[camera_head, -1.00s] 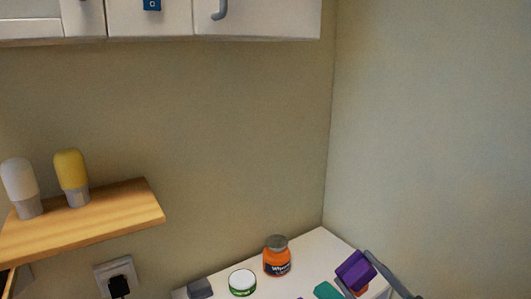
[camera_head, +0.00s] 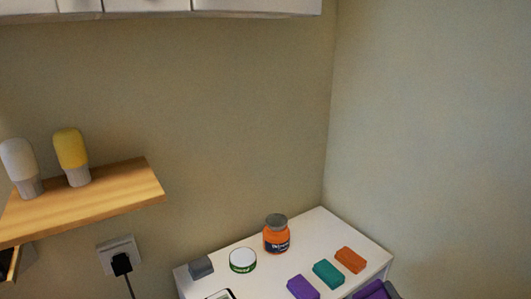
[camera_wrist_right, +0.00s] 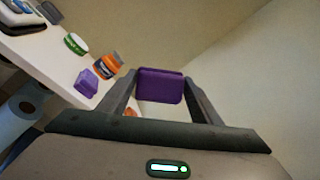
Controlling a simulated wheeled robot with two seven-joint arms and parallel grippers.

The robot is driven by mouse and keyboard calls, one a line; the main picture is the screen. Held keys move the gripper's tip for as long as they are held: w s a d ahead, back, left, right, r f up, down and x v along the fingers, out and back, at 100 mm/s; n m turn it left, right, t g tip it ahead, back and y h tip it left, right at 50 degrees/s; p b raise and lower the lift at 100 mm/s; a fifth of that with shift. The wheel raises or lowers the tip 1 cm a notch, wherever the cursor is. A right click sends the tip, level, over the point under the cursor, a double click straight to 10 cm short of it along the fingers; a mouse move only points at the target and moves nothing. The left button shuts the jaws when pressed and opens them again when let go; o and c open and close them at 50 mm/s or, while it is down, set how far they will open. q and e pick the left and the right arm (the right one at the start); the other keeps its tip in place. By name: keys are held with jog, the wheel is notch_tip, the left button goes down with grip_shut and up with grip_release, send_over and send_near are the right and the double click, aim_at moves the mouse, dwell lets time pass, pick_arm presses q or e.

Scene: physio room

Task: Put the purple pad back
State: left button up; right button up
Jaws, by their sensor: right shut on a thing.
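A purple pad (camera_wrist_right: 160,85) is held between the fingers of my right gripper (camera_wrist_right: 160,92), which is shut on it. In the head view, the held pad (camera_head: 371,291) and part of the right gripper (camera_head: 389,290) show at the bottom edge, near the table's right front side. A second purple pad (camera_head: 303,287) lies on the white table (camera_head: 250,285), beside a teal pad (camera_head: 328,274) and an orange pad (camera_head: 350,260) in a slanting row. The second purple pad (camera_wrist_right: 87,82) also shows in the right wrist view. My left gripper is not in view.
An orange jar (camera_head: 276,235), a white tub with a green label (camera_head: 242,260) and a grey block (camera_head: 201,267) stand along the table's back. A wooden shelf (camera_head: 110,202) holds two bottles at left. Walls close off the table's back and right.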

jog(key=shift+m+t+h, duration=0.3)
jog(key=shift+m+h, duration=0.3)
jog(key=shift+h, duration=0.3)
jog(key=s+f, duration=0.1)
jog(key=s+d+f, duration=0.1)
jog(key=s, duration=0.1)
jog(key=shift+s+f, duration=0.25)
jog(key=shift+s, duration=0.05)
jog(key=shift+a+m+h, duration=0.3)
jog(key=shift+h, duration=0.1)
jog(key=shift+w+a+r+m+t+h, duration=0.1)
jog(key=shift+a+r+m+t+h, duration=0.1)
jog(key=shift+a+m+h, duration=0.6)
jog(key=shift+w+a+r+m+t+h, duration=0.1)
jog(key=shift+a+r+m+h, duration=0.15)
jog(key=shift+a+h, duration=0.9)
jog(key=shift+d+h, duration=0.25)
jog(key=shift+d, duration=0.05)
jog(key=shift+f, duration=0.1)
